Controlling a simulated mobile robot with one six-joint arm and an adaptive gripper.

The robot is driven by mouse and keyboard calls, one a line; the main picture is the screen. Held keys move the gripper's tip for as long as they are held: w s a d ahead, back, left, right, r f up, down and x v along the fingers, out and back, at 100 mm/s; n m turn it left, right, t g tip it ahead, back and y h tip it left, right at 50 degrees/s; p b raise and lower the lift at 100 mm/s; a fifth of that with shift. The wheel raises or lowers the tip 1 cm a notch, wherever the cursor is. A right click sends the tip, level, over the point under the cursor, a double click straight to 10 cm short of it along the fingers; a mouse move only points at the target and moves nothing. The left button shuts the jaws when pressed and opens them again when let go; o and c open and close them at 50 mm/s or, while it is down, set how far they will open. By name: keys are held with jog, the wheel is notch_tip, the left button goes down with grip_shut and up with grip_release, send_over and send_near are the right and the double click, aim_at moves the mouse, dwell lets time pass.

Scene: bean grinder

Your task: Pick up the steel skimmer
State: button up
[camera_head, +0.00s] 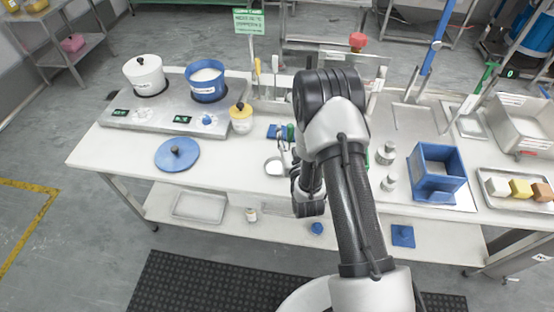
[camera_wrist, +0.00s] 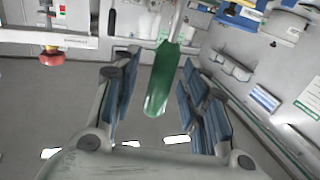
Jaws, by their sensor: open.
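The steel skimmer shows in the wrist view as a green handle (camera_wrist: 162,80) with a thin steel shaft running up out of the picture. The handle lies between the two blue-padded fingers of my gripper (camera_wrist: 160,68), with a visible gap on each side. My gripper is open. In the head view a green handle (camera_head: 290,132) and a pale round disc (camera_head: 274,166) below it look like the same skimmer, beside my wrist. My arm hides most of the gripper there.
The white table (camera_head: 120,150) holds a hob (camera_head: 160,118) with a white pot (camera_head: 146,75) and a blue pot (camera_head: 206,82). A blue lid (camera_head: 177,154) and a yellow-lidded jar (camera_head: 241,118) stand left of my arm. A blue box (camera_head: 438,172) stands to the right.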

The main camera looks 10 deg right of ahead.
jog(key=shift+c, duration=0.2)
grip_shut()
jog(key=shift+r, duration=0.1)
dwell(0.4)
